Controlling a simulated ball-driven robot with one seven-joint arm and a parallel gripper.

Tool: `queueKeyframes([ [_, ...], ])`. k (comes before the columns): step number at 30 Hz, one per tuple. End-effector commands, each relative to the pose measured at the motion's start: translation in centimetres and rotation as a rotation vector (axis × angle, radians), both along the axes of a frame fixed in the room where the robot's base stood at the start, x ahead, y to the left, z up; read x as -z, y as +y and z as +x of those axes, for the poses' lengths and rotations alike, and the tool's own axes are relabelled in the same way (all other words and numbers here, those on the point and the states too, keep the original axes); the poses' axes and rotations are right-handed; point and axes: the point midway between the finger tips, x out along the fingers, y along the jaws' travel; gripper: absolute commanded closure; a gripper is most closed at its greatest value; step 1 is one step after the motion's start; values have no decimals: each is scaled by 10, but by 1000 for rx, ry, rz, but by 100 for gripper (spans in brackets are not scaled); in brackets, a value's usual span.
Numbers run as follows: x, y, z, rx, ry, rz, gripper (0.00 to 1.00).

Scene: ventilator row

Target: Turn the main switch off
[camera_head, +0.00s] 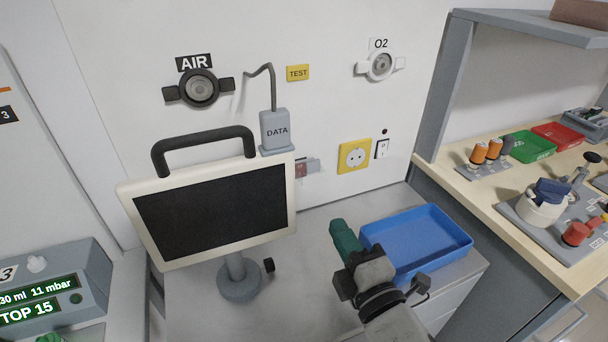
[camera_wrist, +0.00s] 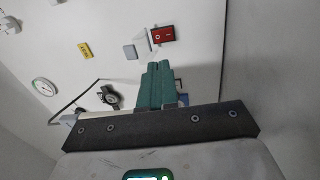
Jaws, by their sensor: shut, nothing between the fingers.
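A red switch (camera_head: 300,170) is low on the white wall in the head view, partly hidden by the monitor's right edge. In the wrist view a red rocker switch (camera_wrist: 162,34) with a small white mark shows beyond my fingertips; its rocker position is too small to tell. A separate white-and-black switch (camera_head: 381,148) is right of the yellow socket (camera_head: 355,156). My gripper (camera_head: 337,224) has teal fingers, shut and empty, over the counter left of the blue tray. In the wrist view its fingertips (camera_wrist: 157,65) point towards the red switch, apparently apart from it.
The monitor (camera_head: 213,210) with a dark screen and carrying handle stands left of my gripper. The blue tray (camera_head: 450,262) is close on its right. A wooden bench (camera_head: 450,187) with bins and parts is farther right. Bare counter lies between monitor and tray.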

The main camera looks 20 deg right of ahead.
Motion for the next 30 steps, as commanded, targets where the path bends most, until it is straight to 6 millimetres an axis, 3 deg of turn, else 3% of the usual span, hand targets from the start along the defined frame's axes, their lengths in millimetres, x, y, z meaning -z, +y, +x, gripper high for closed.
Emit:
queueKeyframes([
  [17,-5,5,9,-14,-24,-27,100],
  [30,-16,5,87,-13,-25,-26,100],
])
